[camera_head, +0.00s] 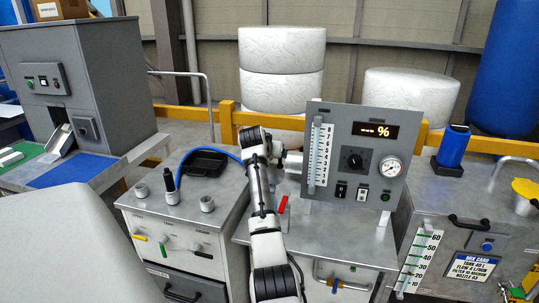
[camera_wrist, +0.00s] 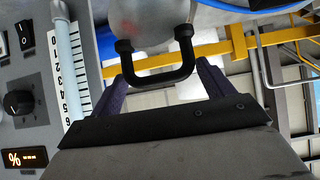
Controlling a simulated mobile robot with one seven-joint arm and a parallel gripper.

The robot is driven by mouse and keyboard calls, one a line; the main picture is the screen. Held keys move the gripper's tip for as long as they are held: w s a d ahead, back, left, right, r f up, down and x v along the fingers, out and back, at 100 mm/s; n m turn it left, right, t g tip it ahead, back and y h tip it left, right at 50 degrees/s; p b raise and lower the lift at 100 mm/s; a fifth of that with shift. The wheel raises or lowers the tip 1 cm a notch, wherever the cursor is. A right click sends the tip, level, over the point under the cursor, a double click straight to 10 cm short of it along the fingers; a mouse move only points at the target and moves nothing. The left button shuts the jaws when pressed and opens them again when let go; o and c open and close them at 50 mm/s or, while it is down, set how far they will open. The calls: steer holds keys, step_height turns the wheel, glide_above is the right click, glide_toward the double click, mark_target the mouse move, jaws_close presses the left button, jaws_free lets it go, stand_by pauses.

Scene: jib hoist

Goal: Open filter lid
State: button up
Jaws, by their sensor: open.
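In the wrist view a rounded, pale metallic lid (camera_wrist: 150,22) shows at the top, cut off by the frame edge. I take it to be the filter lid. A black U-shaped handle (camera_wrist: 157,74) is fixed to it. My gripper (camera_wrist: 160,80) is open, with its two dark purple fingers on either side of the handle. I cannot tell whether they touch it. In the head view my gripper is mostly hidden by my arm. A silver cylindrical part (camera_head: 293,160) shows just right of my wrist, and the lid's handle cannot be made out there.
A grey control panel (camera_head: 355,150) with a scale, gauge and percent display stands close on the right; it also shows in the wrist view (camera_wrist: 22,75). A red lever (camera_head: 283,204) is beside my arm. A black tray (camera_head: 203,163) and fittings sit on the left cabinet. Yellow rails (camera_head: 225,120) run behind.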

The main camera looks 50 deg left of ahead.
steer(key=shift+f, duration=0.2)
steer(key=b+v, duration=0.5)
steer(key=v, duration=0.9)
